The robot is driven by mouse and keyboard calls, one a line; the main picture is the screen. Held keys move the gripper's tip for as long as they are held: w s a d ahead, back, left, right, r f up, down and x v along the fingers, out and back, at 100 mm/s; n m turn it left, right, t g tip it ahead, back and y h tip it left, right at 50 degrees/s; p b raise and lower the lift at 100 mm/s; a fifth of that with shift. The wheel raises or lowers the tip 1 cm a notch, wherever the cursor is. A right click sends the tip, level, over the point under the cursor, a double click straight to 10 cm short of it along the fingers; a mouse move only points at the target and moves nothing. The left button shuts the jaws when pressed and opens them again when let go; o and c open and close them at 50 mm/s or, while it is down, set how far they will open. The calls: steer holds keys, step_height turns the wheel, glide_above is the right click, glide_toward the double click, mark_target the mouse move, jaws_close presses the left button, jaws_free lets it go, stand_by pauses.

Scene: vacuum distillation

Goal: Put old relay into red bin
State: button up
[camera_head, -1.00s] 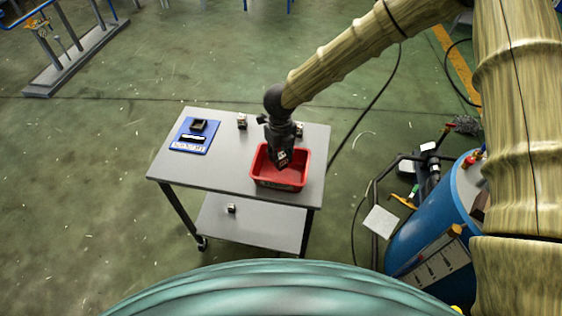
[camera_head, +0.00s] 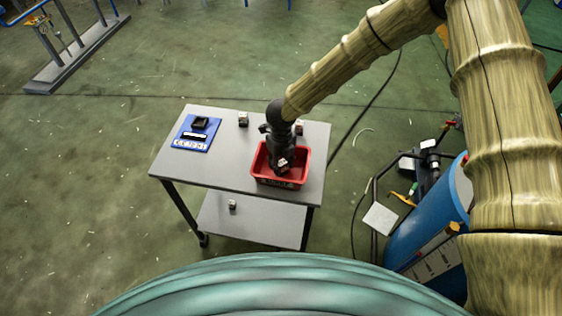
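The red bin (camera_head: 304,172) sits at the front right of the grey table's top. My gripper (camera_head: 283,161) points down into the bin's opening. A small pale and dark relay (camera_head: 283,163) shows at its fingertips, and my gripper appears shut on it. The fingers are small and dark, so the grip is hard to make out. I cannot tell whether the relay touches the bin floor. Part of the bin's inside and back rim is hidden behind my gripper.
A blue board (camera_head: 193,145) with a black block (camera_head: 200,123) lies on the table (camera_head: 228,165) at left. Small relay-like blocks stand at the back (camera_head: 243,119), behind the bin (camera_head: 299,128) and on the lower shelf (camera_head: 232,204). A blue tank (camera_head: 412,248) stands at right.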

mark_target(281, 162)
steer(key=shift+o, duration=0.3)
step_height(281, 162, up, 12)
steer(key=b, duration=0.2)
steer(key=shift+r+b, duration=0.2)
steer(key=shift+b, duration=0.2)
stand_by(0.5)
